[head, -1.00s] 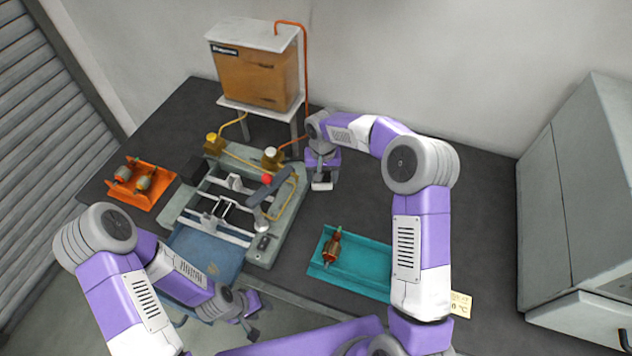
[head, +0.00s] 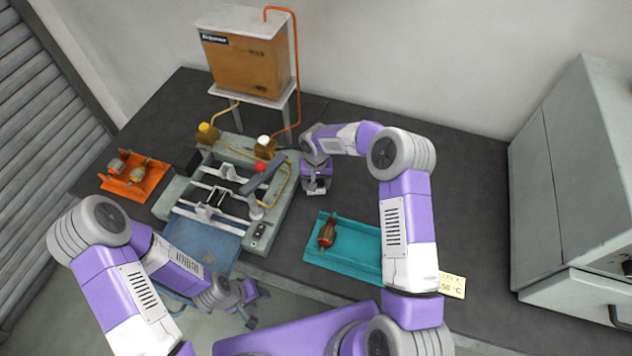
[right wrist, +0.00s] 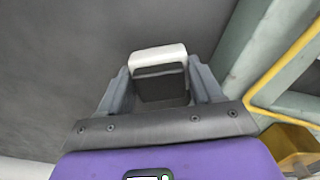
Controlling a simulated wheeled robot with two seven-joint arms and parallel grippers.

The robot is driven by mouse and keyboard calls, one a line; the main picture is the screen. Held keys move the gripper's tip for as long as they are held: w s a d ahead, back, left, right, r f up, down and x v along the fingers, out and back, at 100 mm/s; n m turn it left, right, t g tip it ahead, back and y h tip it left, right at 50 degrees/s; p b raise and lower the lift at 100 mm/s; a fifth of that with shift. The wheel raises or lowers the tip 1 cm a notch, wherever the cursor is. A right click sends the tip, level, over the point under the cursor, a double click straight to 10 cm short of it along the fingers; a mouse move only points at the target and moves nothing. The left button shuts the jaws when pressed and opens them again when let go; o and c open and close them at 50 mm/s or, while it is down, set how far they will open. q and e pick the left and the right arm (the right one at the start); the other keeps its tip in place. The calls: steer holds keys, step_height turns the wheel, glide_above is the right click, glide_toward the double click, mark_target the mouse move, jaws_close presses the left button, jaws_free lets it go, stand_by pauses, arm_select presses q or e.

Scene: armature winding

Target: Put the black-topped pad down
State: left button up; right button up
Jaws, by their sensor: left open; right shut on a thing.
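My right gripper (head: 316,188) is shut on the black-topped pad, which shows in the right wrist view (right wrist: 159,72) as a dark block with a whitish end between the fingers. In the head view, only a small pale part of the pad (head: 317,192) shows below the gripper. The pad is over the dark tabletop, just right of the winding fixture; I cannot tell whether it touches the table. My left gripper (head: 255,303) is open and empty, low in front of the table's front edge.
The grey-green fixture (head: 277,214) with its rails and red-knobbed lever stands left of the right gripper. A teal tray (head: 357,252) holds an armature (head: 327,232); an orange tray (head: 117,184) holds two more.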

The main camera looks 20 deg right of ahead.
steer(key=shift+f, duration=0.15)
steer(key=o, duration=1.1)
steer(key=shift+r, duration=0.2)
step_height(320, 180, up, 12)
steer(key=shift+r, duration=0.1)
